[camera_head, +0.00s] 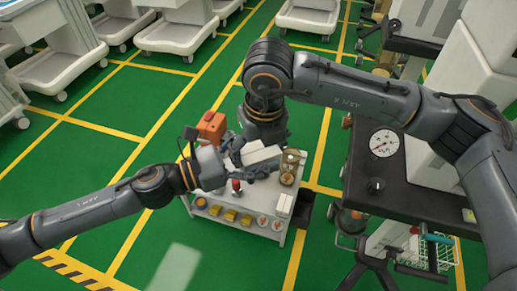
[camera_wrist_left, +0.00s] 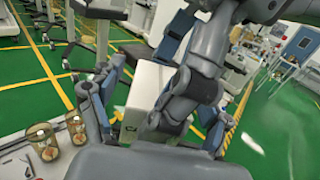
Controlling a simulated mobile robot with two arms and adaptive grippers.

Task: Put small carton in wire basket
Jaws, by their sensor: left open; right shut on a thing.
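A small white carton (camera_head: 261,155) is above the white cart top, by the two grippers. My right gripper (camera_head: 240,150) comes down from above and is shut on it; its fingertips are partly hidden. My left gripper (camera_head: 212,165) is open, just left of the carton. In the left wrist view the pale carton (camera_wrist_left: 148,92) shows between the open fingers of my left gripper (camera_wrist_left: 152,112); I cannot tell whether they touch it.
The white cart (camera_head: 262,233) carries an orange case (camera_head: 212,127), glass jars (camera_head: 290,166) and a small red-topped bottle (camera_head: 236,186); yellow items fill its front. A dark cart top (camera_head: 400,198) with a gauge (camera_head: 384,143) stands right. Green floor separates the carts.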

